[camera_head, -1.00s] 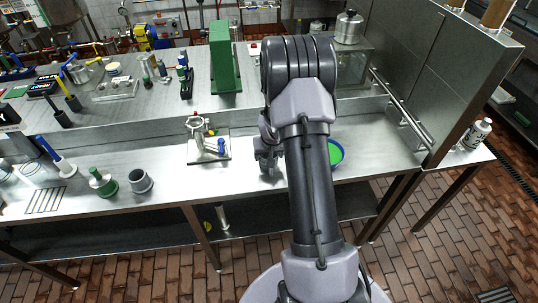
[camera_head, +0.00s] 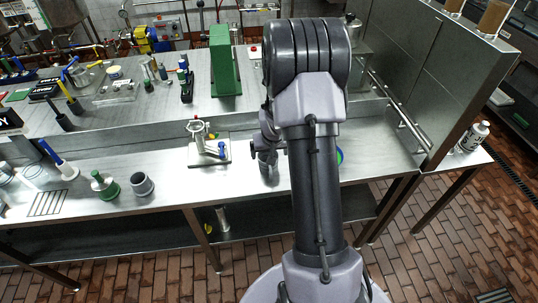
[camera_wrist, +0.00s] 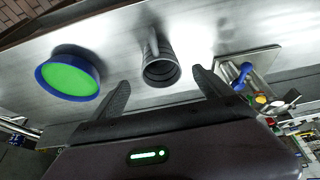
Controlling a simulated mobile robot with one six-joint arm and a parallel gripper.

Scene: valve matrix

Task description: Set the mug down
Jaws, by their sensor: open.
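A grey metal mug (camera_head: 267,170) stands on the steel counter (camera_head: 330,170), just below the end of my arm in the head view. In the wrist view the mug (camera_wrist: 161,68) shows its dark open mouth, with its handle on the far side. My gripper (camera_wrist: 160,85) is open, with one dark finger on each side of the mug in that view and a visible gap to both. Nothing is between the fingers. In the head view my gripper (camera_head: 268,148) is small and partly hidden by my arm.
A blue-rimmed green round dish (camera_wrist: 70,76) is left of the mug in the wrist view. A valve fixture on a plate (camera_head: 208,151) stands left of the mug in the head view. A grey cup (camera_head: 141,184) and green-based part (camera_head: 104,186) stand farther left.

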